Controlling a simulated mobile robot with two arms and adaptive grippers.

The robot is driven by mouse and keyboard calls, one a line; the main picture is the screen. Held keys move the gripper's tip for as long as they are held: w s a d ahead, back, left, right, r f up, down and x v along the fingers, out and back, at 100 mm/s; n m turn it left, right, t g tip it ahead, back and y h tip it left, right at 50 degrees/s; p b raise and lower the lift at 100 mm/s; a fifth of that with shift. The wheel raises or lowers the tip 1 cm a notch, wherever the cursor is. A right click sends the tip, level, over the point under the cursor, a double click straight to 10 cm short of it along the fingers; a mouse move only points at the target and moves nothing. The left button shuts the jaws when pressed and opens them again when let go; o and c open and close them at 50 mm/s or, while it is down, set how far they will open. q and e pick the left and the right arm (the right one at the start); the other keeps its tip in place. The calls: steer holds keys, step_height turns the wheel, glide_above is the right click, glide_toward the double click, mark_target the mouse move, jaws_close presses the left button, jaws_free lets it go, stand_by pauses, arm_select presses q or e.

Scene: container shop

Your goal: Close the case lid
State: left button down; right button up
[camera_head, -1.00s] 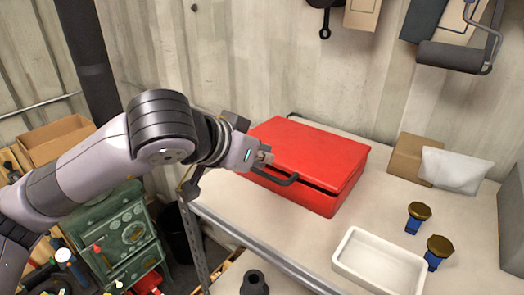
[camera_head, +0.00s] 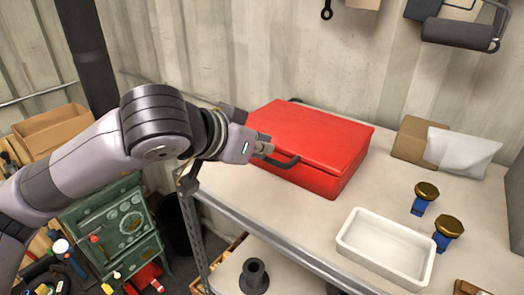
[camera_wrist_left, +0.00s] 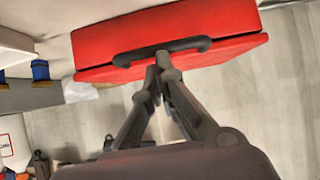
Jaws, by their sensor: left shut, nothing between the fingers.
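The red case (camera_head: 310,150) lies on the shelf top with its lid (camera_head: 312,135) down over the body. Any thin gap along the front edge is hard to judge in the head view. In the left wrist view the case (camera_wrist_left: 110,40) shows upside down, with a dark line between body and lid (camera_wrist_left: 215,58). The black handle (camera_head: 285,163) is on its front side. My left gripper (camera_head: 264,149) is shut and empty, its fingertips at the front of the case by the handle; they show there in the left wrist view (camera_wrist_left: 163,70). My right gripper is out of view.
A white tray (camera_head: 345,240) stands right of the case, near the front edge. Two gold-topped blue items (camera_head: 422,206) are beside it. A cardboard box (camera_head: 412,140) and white bag (camera_head: 470,150) stand behind. A green stove (camera_head: 115,225) stands below left.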

arm_select(q)
steer(key=shift+f+b, duration=0.45)
steer(key=shift+f, duration=0.15)
steer(key=shift+s+a+b, duration=0.1)
steer(key=shift+s+b, duration=0.1)
steer(key=shift+b, duration=0.1)
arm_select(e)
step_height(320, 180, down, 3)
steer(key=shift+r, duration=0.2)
